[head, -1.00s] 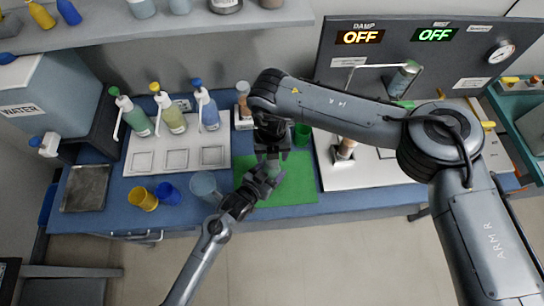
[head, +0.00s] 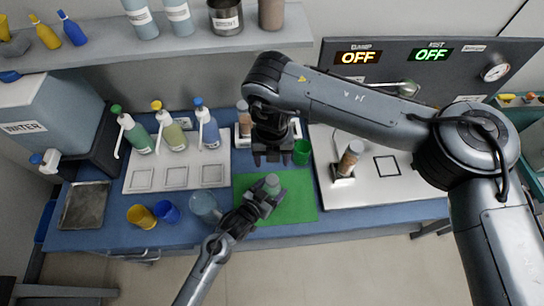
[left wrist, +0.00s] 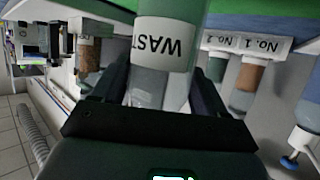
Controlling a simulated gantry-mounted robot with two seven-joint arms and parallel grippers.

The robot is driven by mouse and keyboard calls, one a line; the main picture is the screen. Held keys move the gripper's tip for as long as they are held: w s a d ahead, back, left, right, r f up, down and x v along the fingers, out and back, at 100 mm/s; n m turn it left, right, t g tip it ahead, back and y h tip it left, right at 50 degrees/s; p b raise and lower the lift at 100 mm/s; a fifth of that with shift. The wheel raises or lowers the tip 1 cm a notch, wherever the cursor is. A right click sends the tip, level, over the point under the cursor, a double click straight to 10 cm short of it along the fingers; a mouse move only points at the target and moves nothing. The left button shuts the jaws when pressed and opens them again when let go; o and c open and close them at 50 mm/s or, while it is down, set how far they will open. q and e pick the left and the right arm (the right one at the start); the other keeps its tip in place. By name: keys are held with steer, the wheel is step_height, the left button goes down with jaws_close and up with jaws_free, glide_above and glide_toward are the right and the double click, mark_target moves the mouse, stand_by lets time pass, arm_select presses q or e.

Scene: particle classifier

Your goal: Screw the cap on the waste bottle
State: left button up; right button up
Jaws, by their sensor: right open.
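The waste bottle (head: 272,184) stands over the green mat (head: 300,205), with its round grey-green top facing up. Its white label with the letters WAST (left wrist: 165,45) shows upside down in the left wrist view. My left gripper (head: 266,194) is shut around the bottle, with a finger on each side. My right gripper (head: 272,162) is open and empty, pointing down just behind and above the bottle top, apart from it. I cannot tell from the small picture whether the top is a seated cap.
A green cup (head: 302,153) stands right of my right gripper. A clear beaker (head: 205,207), a blue cup (head: 168,212) and a yellow cup (head: 141,216) stand left. A white panel (head: 400,190) lies right.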

arm_select(q)
steer(key=o, duration=0.4)
steer(key=v, duration=1)
steer(key=shift+s+a+p, duration=0.25)
steer(key=shift+s+p, duration=0.05)
steer(key=shift+p, duration=0.15)
steer(key=shift+r, duration=0.15)
